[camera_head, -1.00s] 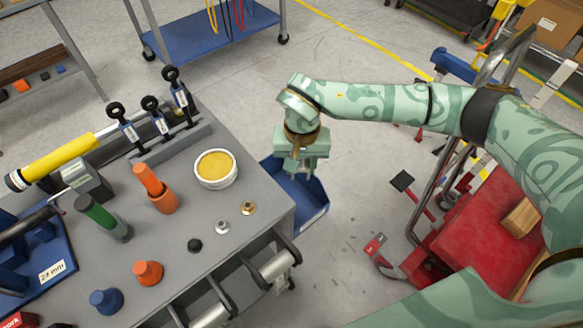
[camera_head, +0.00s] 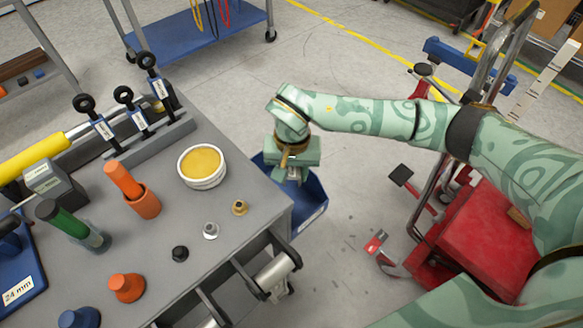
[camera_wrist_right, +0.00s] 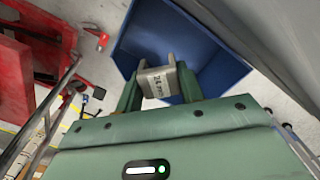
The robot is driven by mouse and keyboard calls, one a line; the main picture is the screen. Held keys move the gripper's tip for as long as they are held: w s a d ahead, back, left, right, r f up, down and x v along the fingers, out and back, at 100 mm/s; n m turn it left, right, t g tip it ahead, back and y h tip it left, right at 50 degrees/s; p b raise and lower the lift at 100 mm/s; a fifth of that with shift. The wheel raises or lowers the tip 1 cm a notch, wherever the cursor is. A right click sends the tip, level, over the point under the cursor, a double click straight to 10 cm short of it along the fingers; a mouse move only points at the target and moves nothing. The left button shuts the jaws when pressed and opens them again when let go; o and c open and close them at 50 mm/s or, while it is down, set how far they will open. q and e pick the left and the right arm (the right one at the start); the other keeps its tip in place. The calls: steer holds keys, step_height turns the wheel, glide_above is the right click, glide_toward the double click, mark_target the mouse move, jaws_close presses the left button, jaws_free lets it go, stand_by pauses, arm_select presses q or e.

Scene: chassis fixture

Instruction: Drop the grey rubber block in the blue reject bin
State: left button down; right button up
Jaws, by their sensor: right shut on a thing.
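My right gripper (camera_head: 296,174) hangs over the blue reject bin (camera_head: 313,208), just off the right edge of the grey bench. In the right wrist view the gripper (camera_wrist_right: 160,76) is shut on the grey block (camera_wrist_right: 157,86), which has dark lettering on its pale face. The open blue bin (camera_wrist_right: 204,42) shows behind and around the block in that view. The block is held between the fingertips, and its height above the bin floor is hard to tell. In the head view my gripper mostly hides the block. My left gripper is not in view.
The grey bench (camera_head: 215,262) carries a white tub (camera_head: 202,167) of yellow stuff, an orange holder (camera_head: 146,204) and small knobs. A roller hangs at its near side. A red trolley (camera_head: 470,235) stands to the right. Grey floor is clear behind the bin.

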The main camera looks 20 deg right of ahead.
steer(key=o, duration=1.2)
steer(key=shift+o, duration=0.2)
steer(key=shift+r, duration=0.1)
arm_select(q)
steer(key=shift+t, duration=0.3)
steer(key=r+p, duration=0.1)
steer(key=p, duration=0.1)
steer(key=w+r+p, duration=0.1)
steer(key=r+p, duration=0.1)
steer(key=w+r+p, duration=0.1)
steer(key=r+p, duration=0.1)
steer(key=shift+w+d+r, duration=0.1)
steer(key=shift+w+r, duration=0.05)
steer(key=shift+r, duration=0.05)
arm_select(e)
step_height(320, 180, up, 16)
